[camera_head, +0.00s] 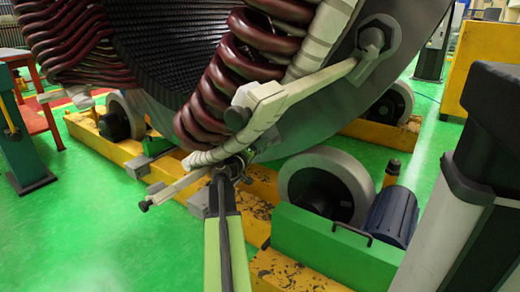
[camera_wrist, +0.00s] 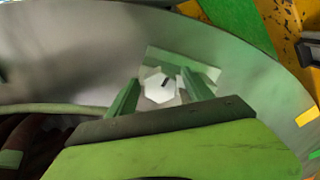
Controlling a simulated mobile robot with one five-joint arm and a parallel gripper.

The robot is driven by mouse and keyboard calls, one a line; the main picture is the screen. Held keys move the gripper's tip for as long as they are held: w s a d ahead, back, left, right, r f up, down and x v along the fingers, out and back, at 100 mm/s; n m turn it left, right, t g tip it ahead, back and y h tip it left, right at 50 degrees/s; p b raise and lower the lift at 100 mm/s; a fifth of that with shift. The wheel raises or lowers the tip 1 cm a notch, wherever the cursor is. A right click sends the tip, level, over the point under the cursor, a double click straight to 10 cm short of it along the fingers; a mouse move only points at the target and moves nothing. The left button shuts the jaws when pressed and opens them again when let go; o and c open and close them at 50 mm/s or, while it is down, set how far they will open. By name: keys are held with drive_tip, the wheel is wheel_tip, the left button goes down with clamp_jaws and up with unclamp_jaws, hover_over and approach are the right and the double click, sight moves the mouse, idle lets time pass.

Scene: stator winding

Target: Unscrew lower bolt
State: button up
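A pale hexagonal bolt head (camera_wrist: 158,88) shows in the wrist view, on a light squarish plate against the grey stator ring. My gripper (camera_wrist: 161,76) has two green fingers, spread apart, one on each side of the bolt head. I see gaps between the fingers and the bolt, and cannot tell how deep the tips reach. In the head view my gripper (camera_head: 230,168) is at the lower end of the pale bracket (camera_head: 275,110), below the coils. My arm covers the lower bolt there. An upper bolt (camera_head: 376,40) shows at the bracket's top end.
Dark red coils (camera_head: 215,90) hang close above the gripper. A grey roller (camera_head: 325,185), a blue motor (camera_head: 393,215) and a green housing (camera_head: 325,245) stand at the right. Yellow beams (camera_head: 110,140) run below the stator. Green floor (camera_head: 85,235) is open at lower left.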

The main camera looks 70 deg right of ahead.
clamp_jaws()
idle(0.3)
drive_tip(key=n, duration=1.8)
drive_tip(key=shift+n, duration=0.3)
idle(0.4)
drive_tip(key=shift+a, duration=0.1)
